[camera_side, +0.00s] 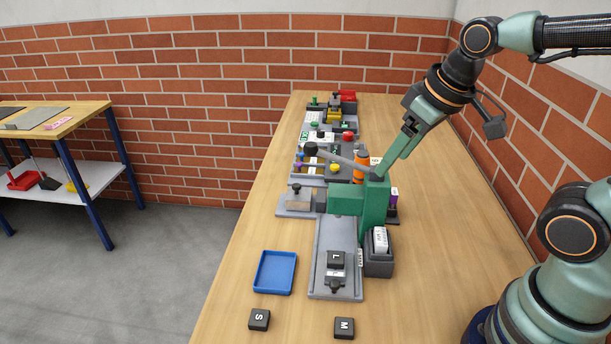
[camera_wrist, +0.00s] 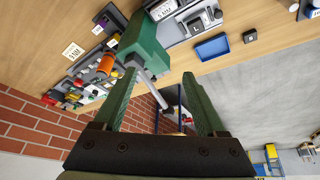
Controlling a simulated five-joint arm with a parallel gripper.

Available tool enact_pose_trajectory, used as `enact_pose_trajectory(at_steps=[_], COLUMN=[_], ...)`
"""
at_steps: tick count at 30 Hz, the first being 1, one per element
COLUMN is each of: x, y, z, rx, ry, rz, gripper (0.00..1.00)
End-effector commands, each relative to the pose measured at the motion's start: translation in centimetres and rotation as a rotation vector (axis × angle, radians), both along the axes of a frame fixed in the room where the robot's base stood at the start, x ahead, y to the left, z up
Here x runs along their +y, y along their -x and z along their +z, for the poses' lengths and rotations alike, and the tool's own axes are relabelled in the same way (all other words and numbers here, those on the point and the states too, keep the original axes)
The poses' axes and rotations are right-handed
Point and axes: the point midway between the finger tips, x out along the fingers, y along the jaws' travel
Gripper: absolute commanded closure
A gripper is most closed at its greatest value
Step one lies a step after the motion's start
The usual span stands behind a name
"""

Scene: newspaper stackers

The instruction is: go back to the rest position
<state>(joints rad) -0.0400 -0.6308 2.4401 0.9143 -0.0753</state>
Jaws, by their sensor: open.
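My gripper (camera_side: 386,166) is open at the end of my raised arm, with its fingertips close to the top of a green press (camera_side: 374,204). In the wrist view my gripper (camera_wrist: 160,74) has its two green fingers spread wide. The press's grey lever (camera_side: 340,157) slants up to the left to a dark knob (camera_side: 311,149). In the wrist view the lever (camera_wrist: 150,85) shows between the fingers, and the green press (camera_wrist: 145,42) lies beyond them. I cannot tell whether a finger touches the lever or the press.
A grey slide with a black L block (camera_side: 336,259), a blue tray (camera_side: 275,272), and black S (camera_side: 259,320) and M (camera_side: 344,328) blocks are at the front. The table's right side is clear.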

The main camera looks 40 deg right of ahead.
Motion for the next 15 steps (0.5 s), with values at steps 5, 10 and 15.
enact_pose_trajectory(at_steps=[5, 10, 15], x=[-1.07, -1.22, -1.2], y=[0.77, 0.9, 0.88], z=[0.7, 0.73, 0.73], rx=[-0.066, -0.074, -0.073], ry=[-0.03, -0.036, -0.035], rz=[-0.096, -0.112, -0.11], gripper=[0.26, 0.26, 0.26])
